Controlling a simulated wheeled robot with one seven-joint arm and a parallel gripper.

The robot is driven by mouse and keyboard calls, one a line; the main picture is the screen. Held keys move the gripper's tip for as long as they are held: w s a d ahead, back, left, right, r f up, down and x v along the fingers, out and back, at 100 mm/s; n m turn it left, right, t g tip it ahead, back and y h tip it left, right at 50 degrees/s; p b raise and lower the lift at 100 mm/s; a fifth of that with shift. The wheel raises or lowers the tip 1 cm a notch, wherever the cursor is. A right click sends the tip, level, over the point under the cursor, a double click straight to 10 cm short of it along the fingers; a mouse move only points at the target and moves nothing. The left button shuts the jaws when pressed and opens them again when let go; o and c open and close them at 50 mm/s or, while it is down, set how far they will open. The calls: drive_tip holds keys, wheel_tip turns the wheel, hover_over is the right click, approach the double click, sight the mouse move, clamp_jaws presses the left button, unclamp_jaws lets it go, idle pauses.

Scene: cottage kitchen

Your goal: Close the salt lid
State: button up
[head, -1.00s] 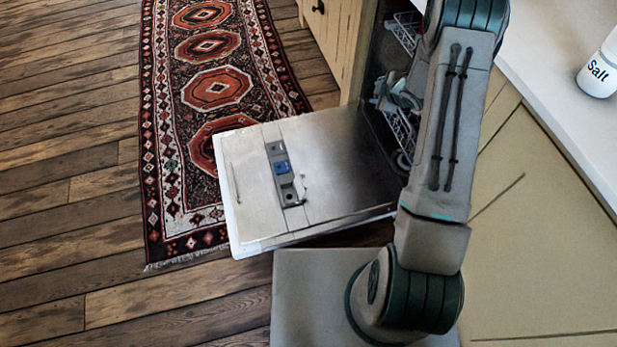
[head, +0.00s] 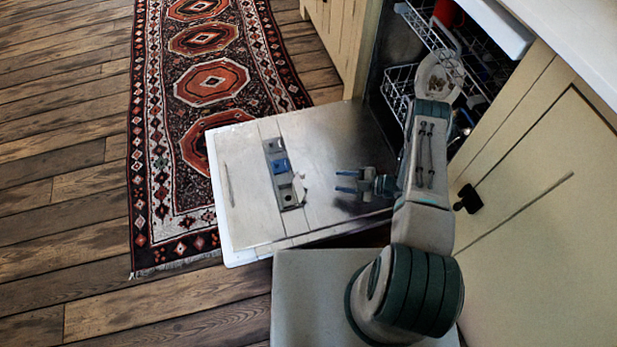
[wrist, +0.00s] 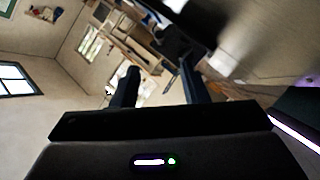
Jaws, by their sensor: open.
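The open dishwasher door (head: 240,210) lies flat, its inner side up. A grey dispenser strip (head: 289,197) is set in it, with a blue part (head: 281,166) in its middle. A small pale flap (head: 300,188), likely the salt lid, stands open at the strip's lower right side; its exact tilt is too small to tell. My gripper (head: 345,182) is open and empty over the door, right of the flap and apart from it, with its fingers pointing left. The wrist view shows its two fingers (wrist: 157,85) apart with nothing between; the flap is not seen there.
The upper rack (head: 440,30) and lower rack (head: 399,90) are partly pulled out behind my arm. A red item (head: 449,12) sits in the upper rack. A patterned rug (head: 200,100) lies left of the door. A cabinet front (head: 545,210) stands at right.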

drive_tip(key=b+x, duration=0.2)
drive_tip(key=x, duration=1.1)
drive_tip(key=shift+f+b, duration=0.1)
drive_tip(key=shift+b, duration=0.25)
clamp_jaws()
